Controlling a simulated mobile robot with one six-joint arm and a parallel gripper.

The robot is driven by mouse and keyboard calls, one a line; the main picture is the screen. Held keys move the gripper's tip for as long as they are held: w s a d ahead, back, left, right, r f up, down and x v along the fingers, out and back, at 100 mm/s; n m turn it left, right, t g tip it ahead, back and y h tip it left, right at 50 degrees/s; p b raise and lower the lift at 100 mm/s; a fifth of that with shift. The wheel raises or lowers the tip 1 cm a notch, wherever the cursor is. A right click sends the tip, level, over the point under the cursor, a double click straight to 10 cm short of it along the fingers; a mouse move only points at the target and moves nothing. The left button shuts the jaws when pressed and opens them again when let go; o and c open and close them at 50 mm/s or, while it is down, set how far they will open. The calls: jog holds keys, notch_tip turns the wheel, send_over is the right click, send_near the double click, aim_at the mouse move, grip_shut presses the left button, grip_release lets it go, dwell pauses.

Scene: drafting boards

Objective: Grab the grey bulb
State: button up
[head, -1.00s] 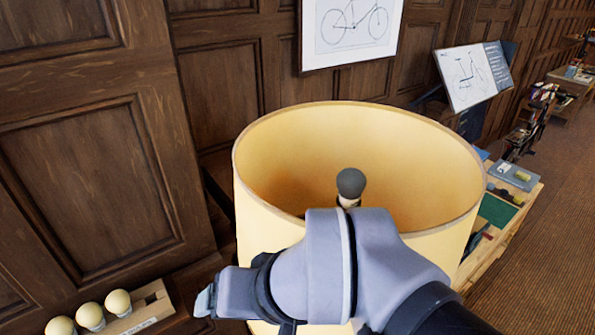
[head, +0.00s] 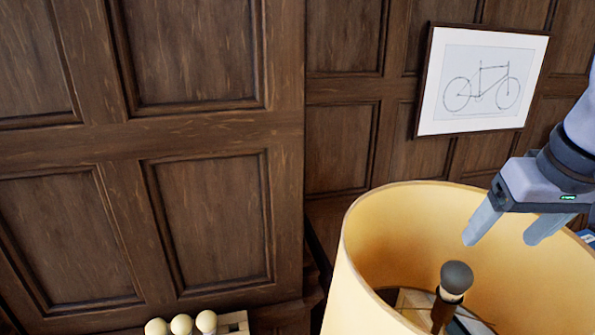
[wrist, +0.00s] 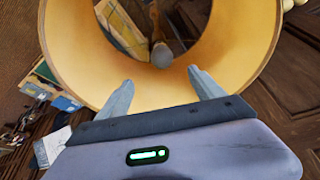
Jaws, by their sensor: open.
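The grey bulb (head: 456,278) sits upright on a holder inside a large cream lampshade (head: 352,270). It also shows in the wrist view (wrist: 161,55), near the middle of the shade's opening (wrist: 75,85). My gripper (head: 502,240) is open and empty, pointing down over the shade's opening, above and to the right of the bulb in the head view. In the wrist view its two fingertips (wrist: 160,78) are spread wide, with the bulb beyond them and between their lines. The fingers do not touch the bulb.
The shade's rim surrounds the bulb. Several pale bulbs (head: 181,324) stand in a wooden rack (head: 232,320) at the lower left. A wood-panelled wall (head: 200,150) with a framed bicycle drawing (head: 482,80) stands behind. A blue box (wrist: 66,103) lies beyond the shade in the wrist view.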

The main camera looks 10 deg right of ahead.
aim_at(464, 270)
jog(key=x, duration=1.6)
jog(key=shift+w+a, duration=0.25)
jog(key=shift+w+d+f, duration=0.15)
jog(key=shift+w+f, duration=0.05)
jog(key=shift+f, duration=0.2)
